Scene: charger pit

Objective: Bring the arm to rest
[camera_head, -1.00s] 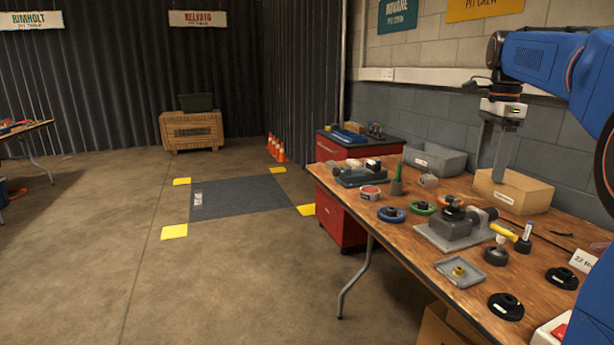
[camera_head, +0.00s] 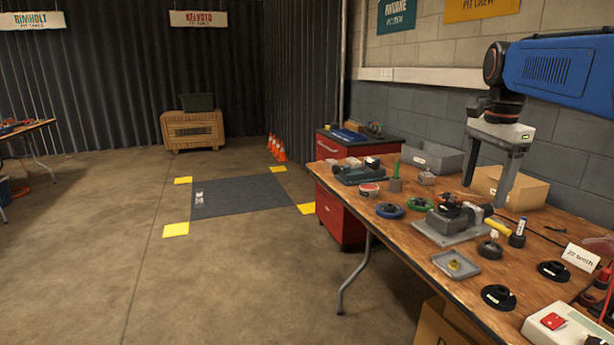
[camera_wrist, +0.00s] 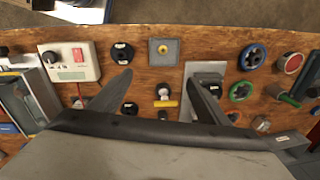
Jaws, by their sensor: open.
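My gripper (camera_head: 487,189) hangs above the wooden workbench (camera_head: 400,255) at the right in the head view, fingers pointing down. Its two fingers are spread apart and nothing is between them. In the wrist view my gripper (camera_wrist: 158,95) also shows open, with the bench top below it. My blue arm reaches in from the right edge in the head view. A grey vise-like fixture (camera_head: 445,228) stands on the bench, below and left of the fingers. The fingers look clear of the bench items.
Near the front are a grey tray (camera_head: 456,264), black discs (camera_head: 498,297) and a white box with a red button (camera_head: 565,325). A grey bin (camera_head: 432,157) and cardboard box (camera_head: 515,188) stand at the back. The floor mat (camera_head: 243,195) is clear.

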